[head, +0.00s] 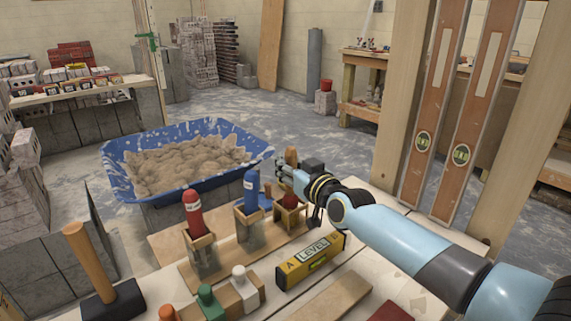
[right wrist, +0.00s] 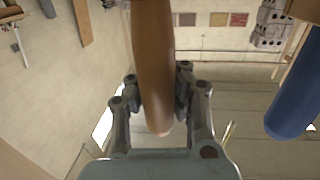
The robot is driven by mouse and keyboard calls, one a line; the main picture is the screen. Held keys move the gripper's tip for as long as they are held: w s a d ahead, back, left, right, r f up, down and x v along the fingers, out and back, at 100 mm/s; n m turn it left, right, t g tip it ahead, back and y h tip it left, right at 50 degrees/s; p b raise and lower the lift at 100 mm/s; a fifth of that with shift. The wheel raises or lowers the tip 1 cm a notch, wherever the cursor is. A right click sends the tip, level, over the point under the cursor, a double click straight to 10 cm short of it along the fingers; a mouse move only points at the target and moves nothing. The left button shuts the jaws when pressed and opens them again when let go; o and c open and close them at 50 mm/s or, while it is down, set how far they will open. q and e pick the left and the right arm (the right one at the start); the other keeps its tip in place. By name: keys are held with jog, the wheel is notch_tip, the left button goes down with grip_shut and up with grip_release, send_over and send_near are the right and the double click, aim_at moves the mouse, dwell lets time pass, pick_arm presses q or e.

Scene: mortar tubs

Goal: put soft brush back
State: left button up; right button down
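My right gripper (head: 285,174) is at the rightmost wooden holder (head: 291,217) in the row on the bench. It is shut on a brown wooden handle (head: 291,156), which I take for the soft brush. In the right wrist view the handle (right wrist: 153,60) runs between the two finger pads, which touch it on both sides. The handle stands about upright over the holder. My gripper hides its lower part, and I cannot tell how deep it sits. My left gripper is not in view.
Left of it, a blue-handled tool (head: 251,190) and a red-handled tool (head: 193,213) stand in similar holders. A yellow level (head: 311,262) lies in front. A mallet (head: 95,262) stands at the left. A blue tub (head: 125,183) of mortar is behind. Two long levels lean at right.

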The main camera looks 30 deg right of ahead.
jog(key=shift+r, duration=0.1)
jog(key=shift+f+b, duration=0.4)
jog(key=shift+f, duration=0.15)
dwell(0.5)
jog(key=c, duration=1.3)
grip_release()
notch_tip(320, 180, up, 10)
jog(key=p, duration=1)
jog(key=s+a+r+n+y, duration=0.1)
jog(key=s+a+r+y, duration=0.1)
jog(key=s+a+r, duration=0.2)
jog(key=s+a+r+n+g+y, duration=0.1)
jog(key=s+a+r+n+y, duration=0.1)
jog(key=s+a+r+y, duration=0.1)
jog(key=s+a+r+n+y, duration=0.2)
jog(key=s+a+r, duration=0.3)
jog(key=r, duration=0.3)
jog(key=shift+s+a, duration=0.15)
jog(key=shift+s, duration=0.65)
